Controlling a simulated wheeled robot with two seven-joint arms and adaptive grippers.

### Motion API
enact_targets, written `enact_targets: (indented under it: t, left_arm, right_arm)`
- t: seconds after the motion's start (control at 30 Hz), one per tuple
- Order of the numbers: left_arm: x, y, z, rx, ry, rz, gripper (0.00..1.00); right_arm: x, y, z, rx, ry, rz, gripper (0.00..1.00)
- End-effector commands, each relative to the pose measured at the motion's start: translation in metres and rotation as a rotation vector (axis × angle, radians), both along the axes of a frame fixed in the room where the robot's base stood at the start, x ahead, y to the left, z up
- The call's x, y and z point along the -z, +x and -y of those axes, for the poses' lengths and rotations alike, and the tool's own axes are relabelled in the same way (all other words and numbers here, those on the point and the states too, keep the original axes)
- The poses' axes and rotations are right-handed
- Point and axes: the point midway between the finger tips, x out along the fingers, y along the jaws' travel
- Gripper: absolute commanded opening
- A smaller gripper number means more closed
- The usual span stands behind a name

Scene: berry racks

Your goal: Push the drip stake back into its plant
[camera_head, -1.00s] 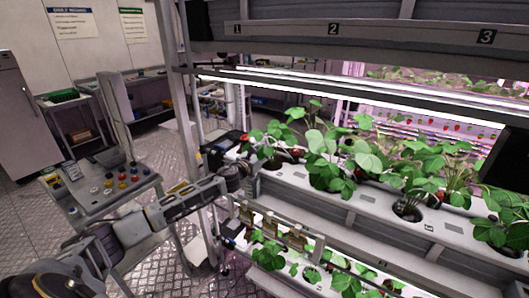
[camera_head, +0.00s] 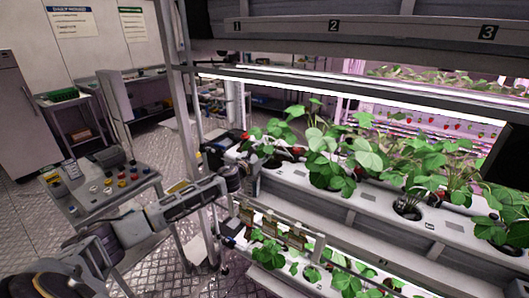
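Strawberry plants with green leaves (camera_head: 325,150) stand in round holes of a white planting channel (camera_head: 375,205) on the upper rack level. My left arm comes in from the lower left, and its dark gripper (camera_head: 232,150) is by the left end of this channel, beside the leftmost plant (camera_head: 275,138). The fingers are too small and dark to tell whether they are open or shut, or hold anything. I cannot make out the drip stake; leaves and the gripper may hide it. My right gripper is not in view.
A lower row of plants (camera_head: 345,278) sits beneath the channel. A bright lamp bar (camera_head: 350,100) and a numbered shelf beam (camera_head: 400,33) run above the plants. A cart with coloured buttons (camera_head: 100,185) stands left of the rack, near my arm.

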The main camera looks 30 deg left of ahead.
Motion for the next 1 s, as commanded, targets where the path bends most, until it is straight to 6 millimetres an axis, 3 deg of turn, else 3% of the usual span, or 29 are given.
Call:
enact_targets:
  t: [0.73, 0.77, 0.8, 0.93, 1.0]
  left_arm:
    - [0.014, 0.000, 0.000, 0.000, -0.001, 0.000, 0.08]
    - [0.014, 0.000, 0.000, 0.000, -0.001, 0.000, 0.23]
    - [0.014, 0.000, 0.000, 0.000, -0.001, 0.000, 0.28]
    - [0.014, 0.000, 0.000, 0.000, -0.001, -0.001, 0.45]
    - [0.014, 0.000, 0.000, 0.000, -0.001, -0.001, 0.47]
  right_arm:
    - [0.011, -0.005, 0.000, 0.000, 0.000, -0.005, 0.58]
    - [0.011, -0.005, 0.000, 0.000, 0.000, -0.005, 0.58]
    - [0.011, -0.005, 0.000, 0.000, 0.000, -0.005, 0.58]
    - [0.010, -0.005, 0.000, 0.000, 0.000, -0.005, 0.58]
    - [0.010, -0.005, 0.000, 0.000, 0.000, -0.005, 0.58]
